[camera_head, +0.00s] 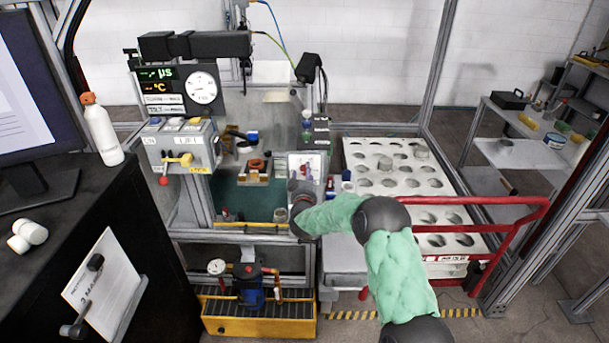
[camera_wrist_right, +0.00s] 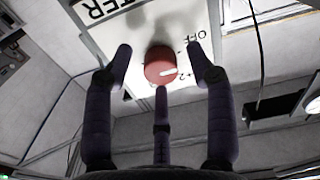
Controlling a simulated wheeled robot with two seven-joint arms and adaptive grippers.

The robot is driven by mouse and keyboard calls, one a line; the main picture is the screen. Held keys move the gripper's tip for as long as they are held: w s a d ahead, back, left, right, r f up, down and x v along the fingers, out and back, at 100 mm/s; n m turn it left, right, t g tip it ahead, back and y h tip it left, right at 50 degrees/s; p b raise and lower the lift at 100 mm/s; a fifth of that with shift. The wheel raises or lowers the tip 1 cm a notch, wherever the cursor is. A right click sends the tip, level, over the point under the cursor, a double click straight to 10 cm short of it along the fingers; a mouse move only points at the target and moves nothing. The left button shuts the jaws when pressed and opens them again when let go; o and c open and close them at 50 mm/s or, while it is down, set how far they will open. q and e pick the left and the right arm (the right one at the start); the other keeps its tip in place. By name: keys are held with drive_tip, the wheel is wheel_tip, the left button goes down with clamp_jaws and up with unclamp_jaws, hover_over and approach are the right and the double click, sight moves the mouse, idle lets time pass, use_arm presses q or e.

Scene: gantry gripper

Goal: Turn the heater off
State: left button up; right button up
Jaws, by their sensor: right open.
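The heater control is a white panel (camera_wrist_right: 110,35) with "…TER" lettering in the right wrist view. My left gripper is not in view.
Left of the gripper is a grey switch box (camera_head: 181,147) with a yellow lever. A white tray with round holes (camera_head: 385,153) and a red rail (camera_head: 500,201) lie to the right. A yellow crate (camera_head: 258,325) stands below. A monitor and white bottle (camera_head: 101,132) are far left.

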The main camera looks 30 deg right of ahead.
drive_tip(key=v, duration=1.1)
drive_tip(key=shift+s, duration=0.2)
drive_tip(key=shift+f, duration=0.1)
